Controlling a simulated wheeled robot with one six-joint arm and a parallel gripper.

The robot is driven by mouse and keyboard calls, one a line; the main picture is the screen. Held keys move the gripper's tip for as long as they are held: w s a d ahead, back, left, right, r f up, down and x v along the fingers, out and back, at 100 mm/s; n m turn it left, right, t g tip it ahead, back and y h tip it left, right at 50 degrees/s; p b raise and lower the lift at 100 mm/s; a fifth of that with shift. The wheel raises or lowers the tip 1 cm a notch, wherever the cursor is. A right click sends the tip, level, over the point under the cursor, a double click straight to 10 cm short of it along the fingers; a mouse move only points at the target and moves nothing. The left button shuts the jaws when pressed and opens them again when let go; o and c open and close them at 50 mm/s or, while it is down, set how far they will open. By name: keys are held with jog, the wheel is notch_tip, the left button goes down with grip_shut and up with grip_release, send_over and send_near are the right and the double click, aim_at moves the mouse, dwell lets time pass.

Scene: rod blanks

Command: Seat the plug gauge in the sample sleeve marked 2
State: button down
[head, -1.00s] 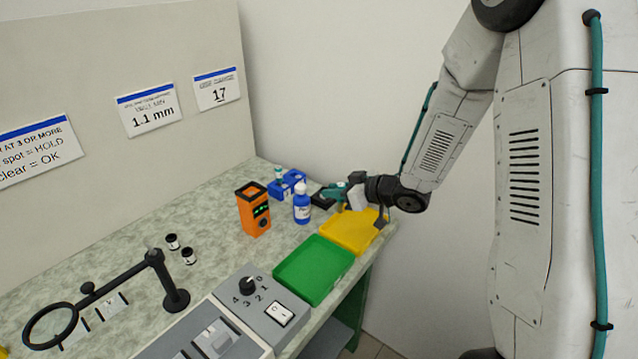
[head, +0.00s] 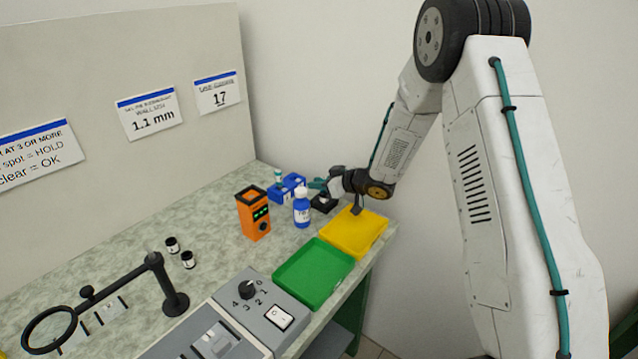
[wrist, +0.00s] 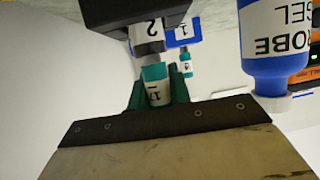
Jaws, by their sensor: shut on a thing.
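My gripper (wrist: 158,90) has teal fingers and is shut on the plug gauge (wrist: 158,94), a pale cylinder with a teal band and a label reading 17. The wrist view is upside down. The sample sleeve marked 2 (wrist: 150,30) is grey and stands in a black block. The gauge is roughly in line with the sleeve, its tip at or close to the sleeve's mouth; I cannot tell whether it has entered. In the head view my gripper (head: 318,185) is above the black block (head: 323,203), and the gauge is hard to make out.
A blue bottle (head: 302,208) stands close to the left of the block, with blue holders (head: 285,190) behind it. An orange device (head: 253,213) is farther left. A yellow tray (head: 372,243) and a green tray (head: 318,292) lie in front.

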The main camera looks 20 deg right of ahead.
jog(key=shift+f, duration=0.25)
jog(key=c, duration=1.3)
grip_release()
